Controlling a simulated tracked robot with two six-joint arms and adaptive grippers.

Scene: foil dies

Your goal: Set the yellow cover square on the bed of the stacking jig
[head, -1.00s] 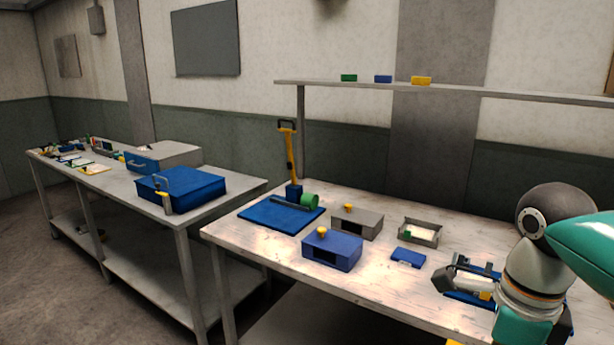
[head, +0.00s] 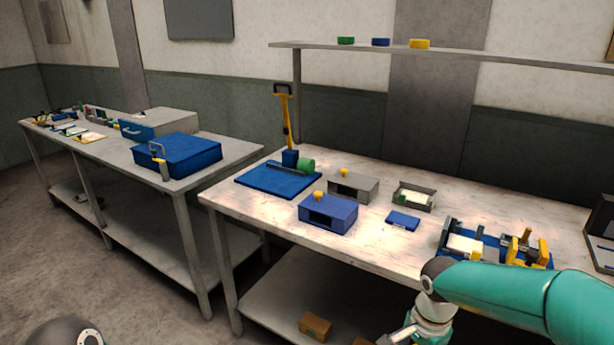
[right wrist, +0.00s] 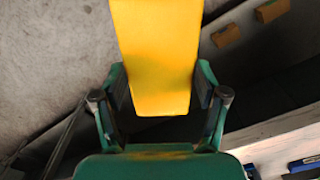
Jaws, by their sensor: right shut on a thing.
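My right gripper (right wrist: 160,95) is shut on the yellow cover (right wrist: 155,55), a flat yellow piece standing out between its fingers in the right wrist view. In the head view the right arm bends down in front of the table, and the gripper is mostly cut off at the bottom edge; the cover cannot be made out there. What looks like the stacking jig (head: 490,245) stands on the table's right part, with a blue base, yellow and grey uprights and a pale block. My arm hides its near side. My left gripper is out of view.
A blue housing (head: 328,213), grey housing (head: 353,186), small blue block (head: 403,220) and grey tray (head: 414,197) stand left of the jig. A blue plate (head: 278,180) lies farther left. Brown boxes (head: 316,326) lie on the lower shelf. A dark object stands at the far right.

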